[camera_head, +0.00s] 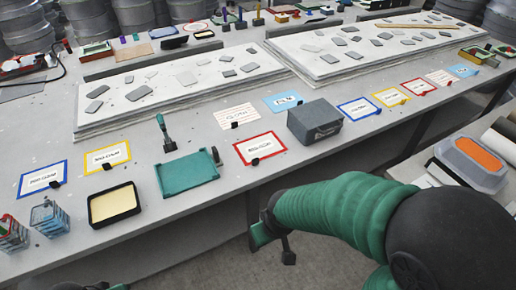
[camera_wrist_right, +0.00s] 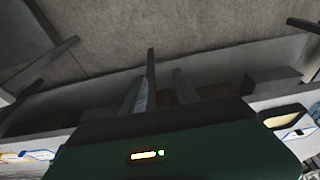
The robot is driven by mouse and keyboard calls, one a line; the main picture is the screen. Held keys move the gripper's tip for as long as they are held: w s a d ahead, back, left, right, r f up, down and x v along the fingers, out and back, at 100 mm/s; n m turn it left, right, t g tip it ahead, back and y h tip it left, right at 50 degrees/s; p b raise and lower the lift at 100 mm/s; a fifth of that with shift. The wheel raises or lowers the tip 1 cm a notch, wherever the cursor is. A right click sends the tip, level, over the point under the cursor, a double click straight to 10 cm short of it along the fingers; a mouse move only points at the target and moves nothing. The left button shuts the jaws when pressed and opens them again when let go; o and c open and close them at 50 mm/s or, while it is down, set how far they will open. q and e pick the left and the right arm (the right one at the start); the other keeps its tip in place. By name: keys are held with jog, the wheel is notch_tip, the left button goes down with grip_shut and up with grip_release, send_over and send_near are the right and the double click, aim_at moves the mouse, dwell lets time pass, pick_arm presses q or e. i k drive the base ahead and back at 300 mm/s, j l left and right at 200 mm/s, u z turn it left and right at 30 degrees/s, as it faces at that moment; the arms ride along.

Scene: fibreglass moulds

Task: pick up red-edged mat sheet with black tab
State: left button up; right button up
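A white sheet with a red edge (camera_head: 259,147) lies flat on the table, right of the green tray, with a small black tab at its front edge. My right gripper (camera_head: 273,246) hangs in front of the table edge, below and apart from the nearer red-edged sheet. I see nothing held in it. In the right wrist view, dark finger-like bars (camera_wrist_right: 160,85) point at the floor; their opening is unclear. Only small dark and green pieces, possibly my left gripper, show at the bottom left.
A grey box (camera_head: 315,121) stands just right of the nearer red-edged sheet. A green tray (camera_head: 187,173) and a black tray (camera_head: 114,205) lie to its left. Blue- and yellow-edged sheets line the table front. White slabs (camera_head: 180,85) with grey pieces lie behind.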

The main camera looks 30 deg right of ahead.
aim_at(252, 150)
jog(key=i+z, duration=0.15)
jog(key=i, duration=0.75)
